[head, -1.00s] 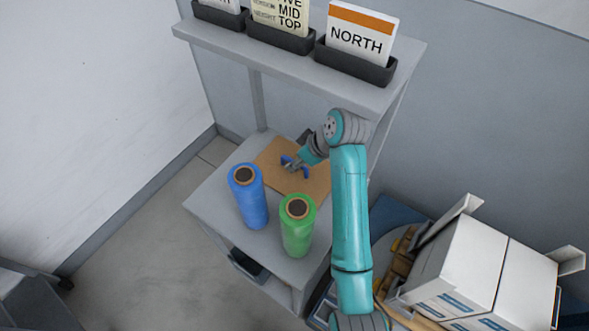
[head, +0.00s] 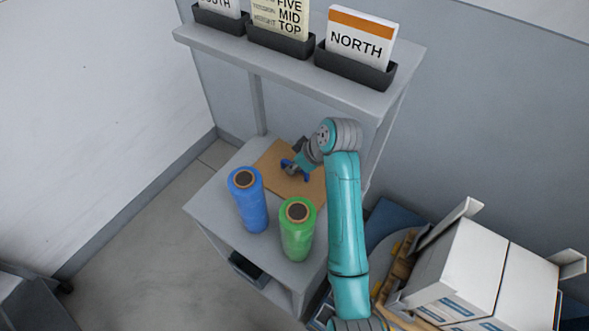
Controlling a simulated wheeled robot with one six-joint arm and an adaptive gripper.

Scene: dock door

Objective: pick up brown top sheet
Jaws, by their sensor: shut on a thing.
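The brown top sheet (head: 312,186) is a flat tan sheet over the back of the grey cart's worktop (head: 215,195), behind the two rolls. My gripper (head: 287,167), with blue fingers, is over the middle of the sheet and shut on it. The grip itself is small and partly hidden by my wrist. I cannot tell whether the sheet is clear of the worktop.
A blue roll (head: 250,205) and a green roll (head: 297,235) stand upright in front of the sheet. A shelf (head: 285,75) with card bins, one card reading NORTH (head: 357,42), overhangs the back. White boxes (head: 465,270) on a pallet stand at right.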

